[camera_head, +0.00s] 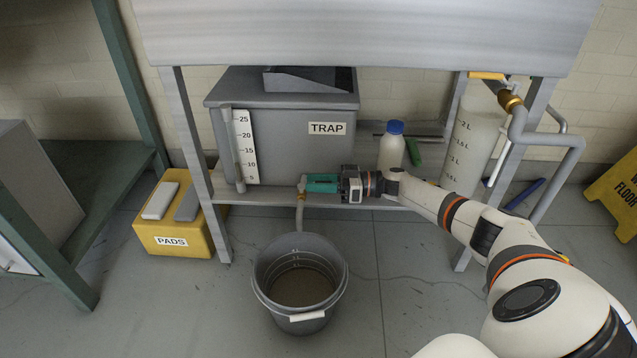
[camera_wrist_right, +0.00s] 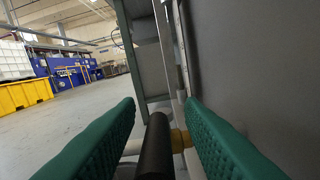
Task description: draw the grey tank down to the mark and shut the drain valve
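The grey tank (camera_head: 300,150), labelled TRAP, stands on the shelf under a metal bench. My left gripper is out of view.
A grey bucket (camera_head: 262,294) holding brownish liquid stands on the floor under the drain hose (camera_head: 300,216). A yellow PADS box (camera_head: 180,222) stands left. A white bottle (camera_head: 391,153) and a clear graduated container (camera_head: 468,150) stand right of the tank. Bench legs flank the opening.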

